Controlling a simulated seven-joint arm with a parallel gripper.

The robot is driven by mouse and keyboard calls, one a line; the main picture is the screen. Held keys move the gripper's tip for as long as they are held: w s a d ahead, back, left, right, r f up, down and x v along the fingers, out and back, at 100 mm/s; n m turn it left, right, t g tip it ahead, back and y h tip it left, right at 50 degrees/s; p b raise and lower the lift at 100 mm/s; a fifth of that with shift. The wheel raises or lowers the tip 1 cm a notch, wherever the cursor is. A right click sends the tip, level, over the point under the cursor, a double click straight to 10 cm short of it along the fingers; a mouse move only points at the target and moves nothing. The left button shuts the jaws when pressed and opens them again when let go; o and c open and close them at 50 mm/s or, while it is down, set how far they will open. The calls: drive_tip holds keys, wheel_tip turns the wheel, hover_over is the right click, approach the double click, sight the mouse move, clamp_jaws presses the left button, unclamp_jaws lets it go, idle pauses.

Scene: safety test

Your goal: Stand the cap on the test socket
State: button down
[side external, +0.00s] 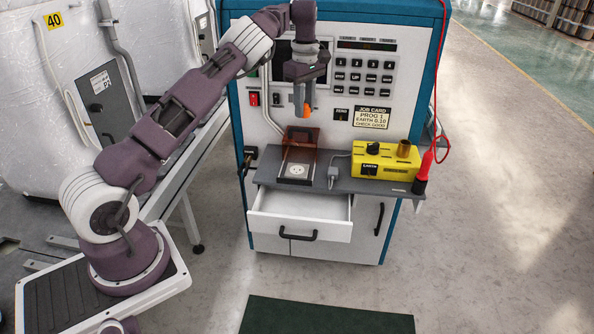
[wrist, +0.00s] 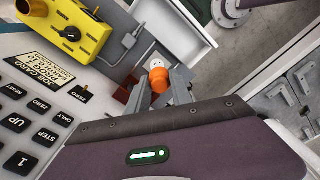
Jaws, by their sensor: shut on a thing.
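An orange cap (side external: 308,111) is between the fingers of my gripper (side external: 303,113), which is shut on it in the air in front of the panel. In the wrist view the cap (wrist: 159,79) sits at the fingertips (wrist: 162,84). The test socket (side external: 296,170), a white round outlet in a dark plate, lies on the grey shelf below and apart from the cap. It also shows in the wrist view (wrist: 154,63), just beyond the cap and partly hidden by it. A reddish see-through cover (side external: 303,139) with a dark handle stands raised behind the socket.
A red probe (side external: 424,168) with a red cord is at the right edge. An empty-looking white drawer (side external: 300,215) is open below the shelf (side external: 340,182).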

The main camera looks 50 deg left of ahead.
wheel_tip(320, 180, down, 2)
drive_tip(key=a+f+n, duration=0.1)
drive_tip(key=a+n, duration=0.2)
drive_tip(key=n, duration=0.7)
hover_over(296, 170)
wheel_tip(296, 170, down, 7)
drive_tip(key=shift+n, duration=0.9)
wheel_tip(296, 170, down, 12)
drive_tip(key=shift+f, duration=0.2)
drive_tip(key=shift+f, duration=0.1)
drive_tip(key=c, duration=1.1)
unclamp_jaws()
drive_tip(key=shift+f, duration=0.1)
drive_tip(key=shift+c, duration=0.2)
